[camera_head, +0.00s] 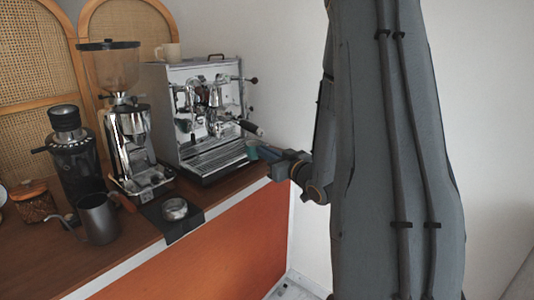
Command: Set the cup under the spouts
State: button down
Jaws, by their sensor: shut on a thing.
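The espresso machine (180,85) stands on the wooden counter with its spout area (217,128) in front, above the slatted drip tray (215,160). A portafilter handle (252,128) sticks out to the right. My gripper (262,152) is low at the right front of the machine, beside the drip tray. It is shut on a small teal thing (252,149), which looks like the cup and is mostly hidden. I cannot tell whether it touches the tray. A beige cup (168,51) stands on top of the machine.
A grinder with a hopper (108,65), a black grinder (72,155), a grey kettle (97,218), a jar (33,203) and a black mat (160,226) with a small metal dish stand left. My arm covers the right side. The counter's front edge is close below my gripper.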

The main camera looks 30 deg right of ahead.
aim_at(250, 154)
jog(key=shift+w+a+f+b, duration=0.15)
jog(key=shift+w+a+b, duration=0.5)
jog(key=shift+w, duration=1.35)
jog(key=shift+w+a+f+b, duration=0.1)
jog(key=shift+w+a+b, duration=0.55)
jog(key=shift+w, duration=1.3)
jog(key=shift+w+a+f+b, duration=0.15)
jog(key=shift+w+a+b, duration=0.2)
jog(key=shift+w+a, duration=1.15)
jog(key=shift+w+d, duration=0.5)
jog(key=shift+d, duration=0.05)
jog(key=shift+s+f, duration=0.1)
jog(key=shift+f, duration=0.2)
jog(key=c, duration=1.8)
grip_release()
jog(key=shift+c, duration=0.2)
jog(key=s, duration=0.5)
jog(key=s+d+b, duration=0.1)
jog(key=s, duration=0.1)
jog(key=shift+s, duration=0.4)
